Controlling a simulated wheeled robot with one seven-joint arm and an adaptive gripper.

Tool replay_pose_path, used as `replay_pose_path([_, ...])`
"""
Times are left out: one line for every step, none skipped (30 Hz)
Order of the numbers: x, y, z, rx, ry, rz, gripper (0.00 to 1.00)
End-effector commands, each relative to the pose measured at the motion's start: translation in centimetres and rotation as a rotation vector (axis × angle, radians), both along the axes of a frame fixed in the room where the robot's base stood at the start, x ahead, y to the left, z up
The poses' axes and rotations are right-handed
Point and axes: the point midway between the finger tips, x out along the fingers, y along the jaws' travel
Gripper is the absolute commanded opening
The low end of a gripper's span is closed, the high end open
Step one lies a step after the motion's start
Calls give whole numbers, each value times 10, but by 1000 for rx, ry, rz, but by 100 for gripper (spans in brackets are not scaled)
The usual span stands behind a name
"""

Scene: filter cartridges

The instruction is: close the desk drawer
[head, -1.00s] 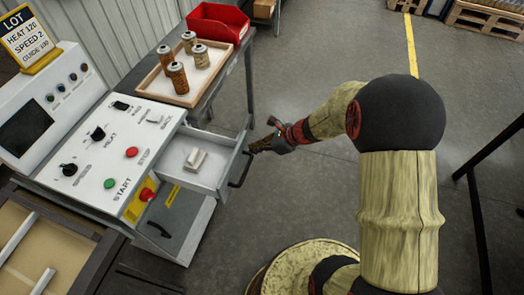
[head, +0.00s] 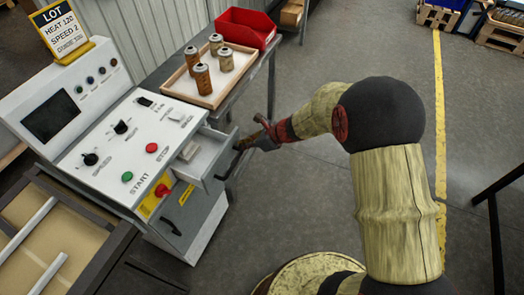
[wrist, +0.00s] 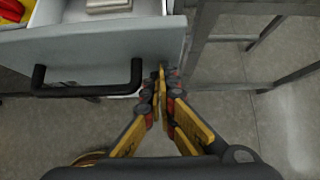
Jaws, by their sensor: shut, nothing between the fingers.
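The desk drawer (head: 212,159) is partly open, sticking out from the desk front below the control panel. Its grey front (wrist: 108,48) with a black bar handle (wrist: 88,90) shows in the wrist view. A pale block lies inside the drawer (wrist: 108,5). My gripper (head: 243,143) is shut and empty. In the wrist view my gripper's fingertips (wrist: 161,75) are at the right part of the drawer front, to the right of the handle. They appear to touch the front, though exact contact is hard to tell.
The control panel (head: 115,150) has a red stop and a green start button. A side table holds a wooden tray (head: 180,88) with several cartridges and a red bin (head: 245,28). Table legs (wrist: 200,50) stand right of the drawer.

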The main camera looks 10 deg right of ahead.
Motion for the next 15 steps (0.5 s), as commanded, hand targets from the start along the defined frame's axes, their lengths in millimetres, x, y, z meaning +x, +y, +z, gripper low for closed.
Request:
replay_pose_path([8, 13, 0, 0, -1, 6, 0])
replay_pose_path([13, 20, 0, 0, 0, 7, 0])
replay_pose_path([20, 28, -1, 0, 1, 5, 0])
replay_pose_path([24, 34, 0, 0, 0, 6, 0])
replay_pose_path([29, 40, 0, -1, -1, 6, 0])
replay_pose_path([35, 47, 0, 0, 0, 6, 0])
replay_pose_path([39, 52, 0, 0, 0, 4, 0])
replay_pose_path([43, 58, 0, -1, 1, 4, 0])
replay_pose_path([49, 64, 0, 0, -1, 4, 0])
replay_pose_path([52, 69, 0, 0, -1, 4, 0])
replay_pose_path([56, 73, 0, 0, 1, 4, 0])
replay_pose_path([60, 78, 0, 0, 0, 3, 0])
replay_pose_path([63, 82, 0, -1, 1, 3, 0])
replay_pose_path([66, 85, 0, 0, -1, 2, 0])
replay_pose_path([69, 89, 1, -1, -1, 3, 0])
